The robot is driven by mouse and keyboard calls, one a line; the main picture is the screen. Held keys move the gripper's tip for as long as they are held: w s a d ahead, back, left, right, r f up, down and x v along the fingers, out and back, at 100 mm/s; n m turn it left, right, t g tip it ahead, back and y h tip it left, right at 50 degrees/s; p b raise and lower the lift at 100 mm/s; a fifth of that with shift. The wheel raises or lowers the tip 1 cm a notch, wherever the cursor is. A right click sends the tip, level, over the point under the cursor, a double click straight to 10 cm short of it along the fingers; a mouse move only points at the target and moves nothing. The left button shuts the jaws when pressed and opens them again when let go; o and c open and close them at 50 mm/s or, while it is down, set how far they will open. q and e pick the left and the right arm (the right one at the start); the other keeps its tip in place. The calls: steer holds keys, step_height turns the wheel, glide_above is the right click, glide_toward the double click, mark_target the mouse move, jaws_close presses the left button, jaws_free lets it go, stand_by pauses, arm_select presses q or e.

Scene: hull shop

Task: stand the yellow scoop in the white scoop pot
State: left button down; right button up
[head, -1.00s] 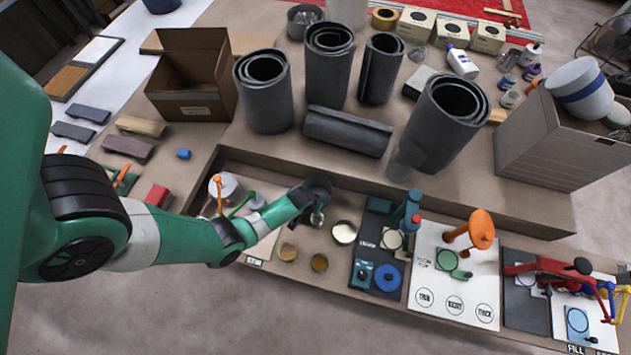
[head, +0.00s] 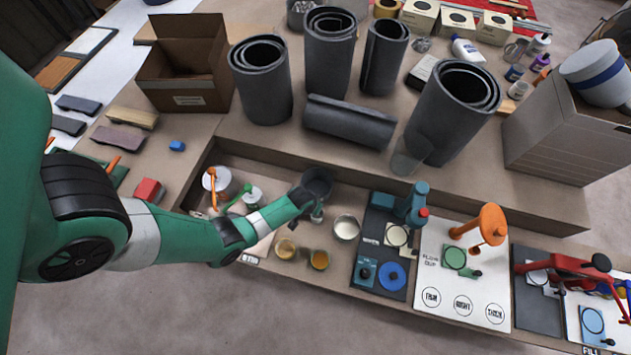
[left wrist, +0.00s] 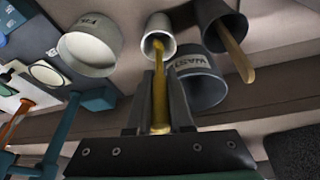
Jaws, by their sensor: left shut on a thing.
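My left gripper (left wrist: 160,100) is shut on the yellow scoop (left wrist: 159,115), which lies between its fingers in the left wrist view. The scoop's far end overlaps the mouth of the small white scoop pot (left wrist: 153,22); I cannot tell how deep it reaches inside. In the head view my left gripper (head: 310,200) is low over the bench tray, beside the dark grey waste pot (head: 319,178). The small white pot (head: 317,217) shows only partly there, just below the gripper, and the scoop is hidden. My right gripper is not in view.
In the left wrist view the waste pot (left wrist: 203,92) stands close right of the white pot, near a dark pot with a wooden stick (left wrist: 232,48). A wide white pot (left wrist: 90,52) is at left.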

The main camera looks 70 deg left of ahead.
arm_select(q)
steer(key=shift+f+b, duration=1.75)
steer(key=shift+f, duration=0.45)
jaws_free()
step_height(320, 180, up, 10)
steer(key=p, duration=1)
steer(key=shift+r, duration=0.1)
